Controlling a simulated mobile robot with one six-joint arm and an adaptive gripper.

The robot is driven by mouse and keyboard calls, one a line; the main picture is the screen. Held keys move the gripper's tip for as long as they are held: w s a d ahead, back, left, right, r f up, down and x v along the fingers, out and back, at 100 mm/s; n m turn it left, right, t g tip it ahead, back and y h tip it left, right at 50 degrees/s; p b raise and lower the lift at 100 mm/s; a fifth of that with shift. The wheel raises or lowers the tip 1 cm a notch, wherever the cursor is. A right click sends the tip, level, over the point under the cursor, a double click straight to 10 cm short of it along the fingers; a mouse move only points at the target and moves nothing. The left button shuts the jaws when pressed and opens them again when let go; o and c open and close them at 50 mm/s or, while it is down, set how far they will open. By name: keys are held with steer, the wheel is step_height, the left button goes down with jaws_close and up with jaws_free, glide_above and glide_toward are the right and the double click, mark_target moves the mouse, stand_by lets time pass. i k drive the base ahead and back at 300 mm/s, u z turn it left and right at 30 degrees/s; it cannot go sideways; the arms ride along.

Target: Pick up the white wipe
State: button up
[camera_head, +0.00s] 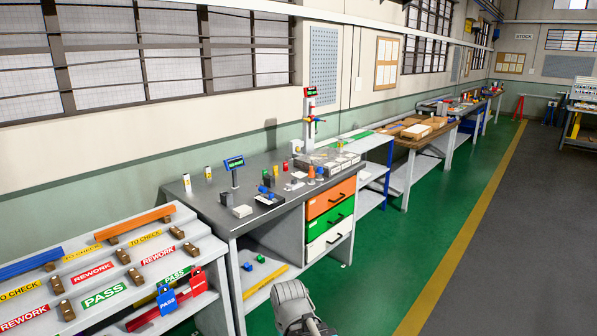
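A small white, flat, block-like item (242,211) lies near the front left of the grey workbench top (218,222). It may be the white wipe, but it is too small for me to be sure. A dark grey item stands right behind it. Part of my grey arm shows at the bottom edge, low in front of the bench and apart from it. My gripper's fingers do not show.
Orange, green and white drawers (330,200) are below. A sloped rack (110,270) is at left. The green floor (385,250) is clear.

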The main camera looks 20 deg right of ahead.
mark_target(243, 211)
steer(key=k, duration=0.7)
steer(key=z, duration=0.55)
steer(key=i, duration=2.15)
steer(key=u, duration=0.65)
steer(key=i, duration=0.3)
steer(key=u, duration=0.3)
